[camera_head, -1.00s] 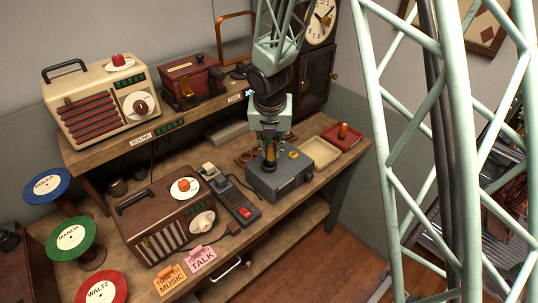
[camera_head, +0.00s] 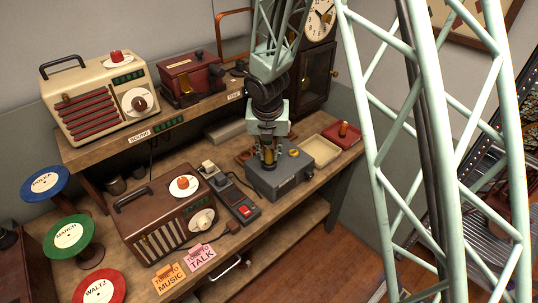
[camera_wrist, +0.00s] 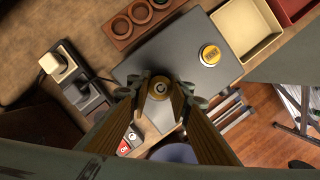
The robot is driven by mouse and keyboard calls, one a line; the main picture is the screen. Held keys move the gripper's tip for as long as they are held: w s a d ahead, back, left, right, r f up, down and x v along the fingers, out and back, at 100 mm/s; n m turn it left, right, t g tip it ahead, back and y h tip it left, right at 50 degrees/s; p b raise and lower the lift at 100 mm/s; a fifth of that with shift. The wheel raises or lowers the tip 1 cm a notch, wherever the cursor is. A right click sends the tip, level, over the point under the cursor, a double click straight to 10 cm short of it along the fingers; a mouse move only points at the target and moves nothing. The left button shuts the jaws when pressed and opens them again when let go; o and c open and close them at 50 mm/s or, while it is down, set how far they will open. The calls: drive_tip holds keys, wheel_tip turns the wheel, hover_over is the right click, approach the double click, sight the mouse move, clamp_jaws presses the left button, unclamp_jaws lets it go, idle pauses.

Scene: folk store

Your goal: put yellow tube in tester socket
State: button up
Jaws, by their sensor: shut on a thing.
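The grey tester box (camera_head: 283,179) stands on the lower bench, with a round yellow button (camera_head: 294,152) on its top; the box also shows in the wrist view (camera_wrist: 180,52). My gripper (camera_head: 268,160) points down over the left part of the box top. It is shut on the yellow tube (camera_head: 268,156), which looks upright. In the wrist view the tube's round end (camera_wrist: 160,87) sits between the two fingertips. The socket is hidden beneath the tube and fingers, so I cannot tell whether the tube's lower end is inside it.
A brown block with round holes (camera_wrist: 140,18) lies beside the tester. A cream tray (camera_head: 315,150) and a red tray (camera_head: 342,135) are to its right. A dark switch unit (camera_head: 237,202) and a brown radio (camera_head: 165,222) stand to its left. The shelf rises behind.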

drive_tip(key=shift+f, duration=0.2)
idle(0.3)
drive_tip(key=o, duration=0.7)
drive_tip(key=shift+c, duration=0.2)
drive_tip(key=shift+r, duration=0.2)
drive_tip(key=p+v, duration=0.2)
drive_tip(key=v, duration=1)
drive_tip(key=shift+p, duration=0.35)
